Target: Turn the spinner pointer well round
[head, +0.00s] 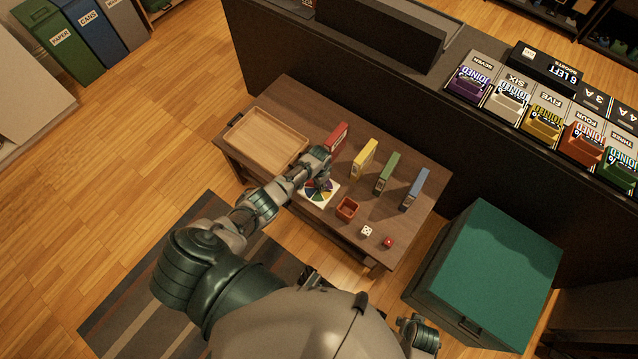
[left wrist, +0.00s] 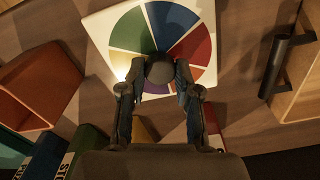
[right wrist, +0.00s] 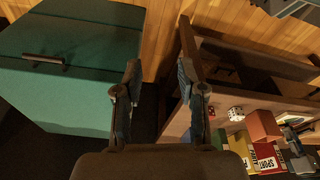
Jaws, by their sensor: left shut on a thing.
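The spinner, a white square card with a multicoloured wheel, lies on the brown table (head: 350,127); part of its card (head: 318,199) shows below my left gripper (head: 318,170). In the left wrist view the wheel (left wrist: 128,32) fills the top middle. My left gripper's fingers are closed around a dark round knob at the wheel's centre, the spinner pointer (left wrist: 160,68). The pointer's arm is not clear to see. My right gripper (right wrist: 158,78) is open and empty, away from the table, beside the green cabinet.
A wooden tray (head: 233,142) lies left of the spinner. Red (head: 337,137), yellow (head: 363,158), green (head: 386,173) and blue (head: 415,189) boxes stand along the table's back. A red cup (head: 347,209), white die (head: 367,230) and red die (head: 388,243) sit right. A green cabinet (head: 497,262) stands beyond.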

